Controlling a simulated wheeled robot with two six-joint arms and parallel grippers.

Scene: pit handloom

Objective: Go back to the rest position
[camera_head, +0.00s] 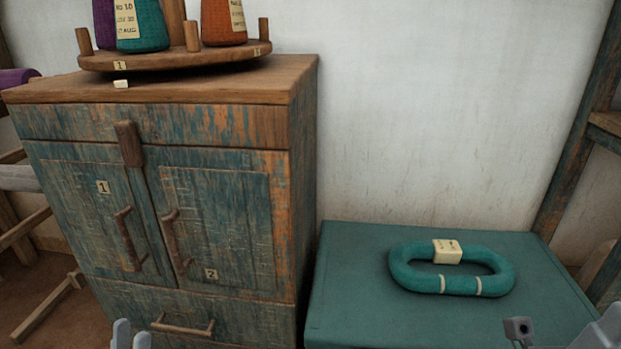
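My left gripper (131,336) just enters at the bottom edge, in front of the cabinet's lower drawer. Its two grey fingertips stand apart with a narrow gap and nothing visible between them. Most of that gripper is cut off by the frame. Grey and dark parts of my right arm show at the bottom right corner, in front of the teal chest. The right fingers do not show.
A worn blue-brown cabinet (219,215) with doors 1 and 2 stands left. On it is a round wooden stand (180,57) with labelled yarn cones. A teal hank (462,284) with a paper tag lies on the teal chest (350,290). A wooden frame (578,140) rises at right.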

